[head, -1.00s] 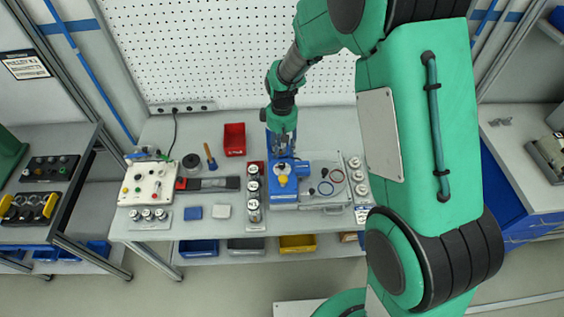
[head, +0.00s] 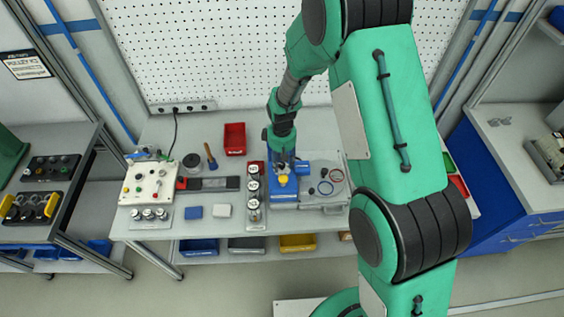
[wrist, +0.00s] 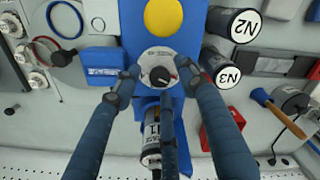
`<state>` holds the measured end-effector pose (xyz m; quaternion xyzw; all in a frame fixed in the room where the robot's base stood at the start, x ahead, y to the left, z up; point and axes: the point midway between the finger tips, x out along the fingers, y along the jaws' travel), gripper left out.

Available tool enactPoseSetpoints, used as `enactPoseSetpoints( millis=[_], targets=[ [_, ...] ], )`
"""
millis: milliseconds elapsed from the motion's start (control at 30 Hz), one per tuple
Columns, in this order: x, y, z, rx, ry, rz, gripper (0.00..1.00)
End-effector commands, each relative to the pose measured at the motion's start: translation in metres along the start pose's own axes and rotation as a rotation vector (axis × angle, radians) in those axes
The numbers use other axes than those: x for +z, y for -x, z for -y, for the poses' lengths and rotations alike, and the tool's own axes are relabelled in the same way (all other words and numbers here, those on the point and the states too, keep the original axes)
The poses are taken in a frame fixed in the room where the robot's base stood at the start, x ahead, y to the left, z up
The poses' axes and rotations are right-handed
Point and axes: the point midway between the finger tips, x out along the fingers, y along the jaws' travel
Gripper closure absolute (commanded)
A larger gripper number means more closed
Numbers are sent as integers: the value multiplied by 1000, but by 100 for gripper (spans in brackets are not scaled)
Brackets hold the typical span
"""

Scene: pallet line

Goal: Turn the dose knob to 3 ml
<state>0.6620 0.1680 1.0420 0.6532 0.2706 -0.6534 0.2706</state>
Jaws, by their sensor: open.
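The dose knob (wrist: 161,76) is a small dark knob with a red mark, on a round pale dial on the blue dispenser (wrist: 161,48). The dial's scale is too small to read. My gripper (wrist: 163,79) is open, with its three dark fingers spread around the dial; I cannot tell whether any touches the knob. In the head view the blue dispenser (head: 284,195) stands on the bench under my gripper (head: 281,166), which hides the knob there. The dispenser's round yellow part (wrist: 163,17) lies beyond the dial. A labelled bottle (wrist: 152,130) is partly hidden behind the fingers.
A red bin (head: 234,138) and a control box (head: 149,184) are further left on the bench.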

Motion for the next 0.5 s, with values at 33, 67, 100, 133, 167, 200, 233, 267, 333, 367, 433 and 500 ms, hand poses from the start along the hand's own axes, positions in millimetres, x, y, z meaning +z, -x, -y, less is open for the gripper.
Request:
enactPoseSetpoints(
  millis=[33,67,100,133,167,200,233,267,333,367,433,500],
  targets=[
    [0,0,0,0,0,0,58],
    [0,0,0,0,0,0,58],
    [0,0,0,0,0,0,58],
    [0,0,0,0,0,0,58],
    [0,0,0,0,0,0,64],
    [0,0,0,0,0,0,72],
    [0,0,0,0,0,0,78],
    [0,0,0,0,0,0,84],
    [0,0,0,0,0,0,98],
    [0,0,0,0,0,0,100],
    [0,0,0,0,0,0,100],
    [0,0,0,0,-1,0,100]
  ],
)
